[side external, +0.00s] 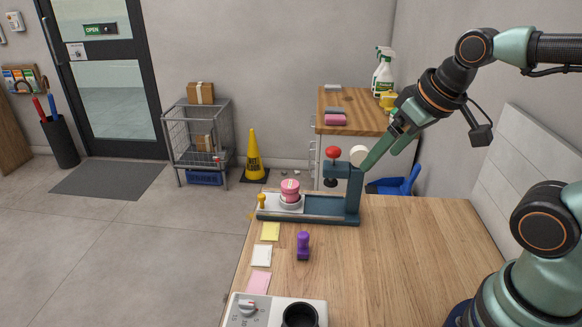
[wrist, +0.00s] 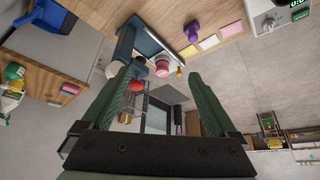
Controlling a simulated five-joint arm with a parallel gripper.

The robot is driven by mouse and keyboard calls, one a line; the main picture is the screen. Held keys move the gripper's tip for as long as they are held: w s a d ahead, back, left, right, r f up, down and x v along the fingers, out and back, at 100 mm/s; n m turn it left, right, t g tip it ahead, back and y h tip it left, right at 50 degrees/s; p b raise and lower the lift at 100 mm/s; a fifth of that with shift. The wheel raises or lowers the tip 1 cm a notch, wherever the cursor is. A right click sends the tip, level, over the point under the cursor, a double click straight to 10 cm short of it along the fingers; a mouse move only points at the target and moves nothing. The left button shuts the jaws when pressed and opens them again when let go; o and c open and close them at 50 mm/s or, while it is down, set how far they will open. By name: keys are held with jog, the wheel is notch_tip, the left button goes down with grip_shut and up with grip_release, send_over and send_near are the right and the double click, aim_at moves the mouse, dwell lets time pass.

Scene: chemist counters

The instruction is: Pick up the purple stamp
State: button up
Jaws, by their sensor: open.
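The purple stamp (side external: 303,246) stands upright on the wooden counter, right of the paper notes. It also shows in the wrist view near the top (wrist: 192,31). My gripper (side external: 366,165) is open and empty, with its green fingers spread apart. In the side view it is up behind the press, well apart from the stamp. In the wrist view the fingers (wrist: 165,90) frame the red knob and the stamp lies above and beyond them.
A dark teal press (side external: 352,195) with a red knob (side external: 333,153) stands at the counter's far edge, holding a pink round piece (side external: 290,190). Yellow (side external: 270,231), white and pink notes lie left of the stamp. A white device (side external: 255,312) sits in front. The counter's right side is clear.

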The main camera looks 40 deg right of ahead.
jog(key=w+a+f+m+g, duration=0.35)
jog(key=w+m, duration=0.25)
jog(key=m, duration=0.3)
jog(key=m+g, duration=0.2)
jog(key=m, duration=0.9)
send_over(303, 234)
notch_tip(303, 234, down, 8)
jog(key=f, duration=0.6)
jog(key=shift+w+d+f, duration=0.1)
jog(key=shift+w+f, duration=0.15)
jog(key=shift+f, duration=0.1)
jog(key=shift+s+f, duration=0.15)
jog(key=shift+f, duration=1.2)
jog(key=shift+s+f, duration=0.15)
jog(key=shift+f, duration=1.15)
jog(key=c, duration=1.4)
jog(key=shift+r, duration=0.1)
